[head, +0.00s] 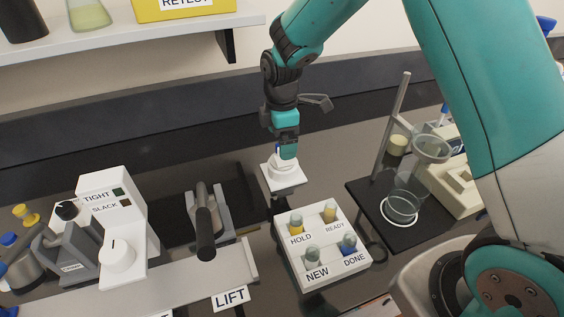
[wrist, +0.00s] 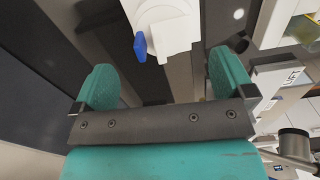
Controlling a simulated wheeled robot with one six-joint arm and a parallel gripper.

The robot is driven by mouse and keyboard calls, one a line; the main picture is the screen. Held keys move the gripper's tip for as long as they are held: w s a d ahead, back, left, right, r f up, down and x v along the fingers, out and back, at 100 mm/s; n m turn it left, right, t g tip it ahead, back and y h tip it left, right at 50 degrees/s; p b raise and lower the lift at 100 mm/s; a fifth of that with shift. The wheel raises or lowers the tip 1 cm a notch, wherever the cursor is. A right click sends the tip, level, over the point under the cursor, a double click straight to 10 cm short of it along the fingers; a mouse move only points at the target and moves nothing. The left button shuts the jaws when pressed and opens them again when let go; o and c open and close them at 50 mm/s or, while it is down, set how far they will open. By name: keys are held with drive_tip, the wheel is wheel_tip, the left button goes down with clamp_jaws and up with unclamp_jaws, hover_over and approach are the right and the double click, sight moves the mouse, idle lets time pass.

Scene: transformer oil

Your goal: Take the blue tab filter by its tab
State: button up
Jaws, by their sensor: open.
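The blue tab filter shows in the wrist view as a blue tab (wrist: 140,46) at the edge of a round white piece (wrist: 163,14). A white squarish block (wrist: 170,38) lies beside the tab. My gripper (wrist: 164,82) is open, with its two teal fingers wide apart and nothing between them. The tab is ahead of the fingertips, a little left of the middle of the gap. In the head view my gripper (head: 287,151) points down just above the white holder (head: 284,178). The gripper hides most of the tab there.
A white rack (head: 322,262) marked HOLD, READY, NEW and DONE holds several vials in front of the holder. A glass beaker (head: 403,203) stands on a dark base at right. A TIGHT/SLACK box (head: 110,225) and a dark-handled clamp (head: 206,225) stand at left.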

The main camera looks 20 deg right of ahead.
drive_tip(key=f, duration=0.1)
drive_tip(key=f+p, duration=0.1)
drive_tip(key=f, duration=0.1)
drive_tip(key=f+p, duration=0.1)
drive_tip(key=f, duration=0.1)
drive_tip(key=shift+s+d+f, duration=0.1)
drive_tip(key=shift+s, duration=0.15)
drive_tip(key=shift+c, duration=0.5)
drive_tip(key=c, duration=0.9)
